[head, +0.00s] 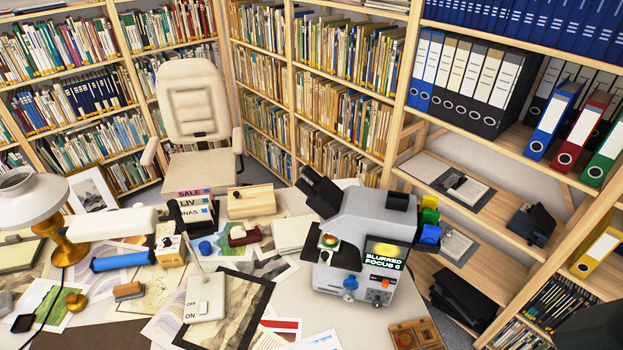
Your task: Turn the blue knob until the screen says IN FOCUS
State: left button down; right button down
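A grey microscope-like device (372,222) stands upright on the desk, right of centre, with black eyepieces at its upper left. Its screen (386,252) reads BLURRED and FOCUS 0. A blue knob (350,284) sits on its front face, below and left of the screen. The knob is in plain sight with nothing touching it. An orange part (380,279) and a small grey knob (377,299) are to its right.
The desk (300,300) is crowded with prints and papers. Shelves and a chair (195,105) are behind.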

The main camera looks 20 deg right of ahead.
aim_at(349, 284)
jog(key=l+z, duration=0.2)
jog(key=z, duration=0.5)
jog(key=l+u, duration=0.5)
jog(key=l, duration=0.3)
jog(key=j+z, duration=0.5)
jog(key=k+l+u, duration=0.25)
jog(key=l, duration=0.25)
jog(key=k+l+u, duration=0.25)
jog(key=l, duration=0.25)
jog(key=k, duration=0.1)
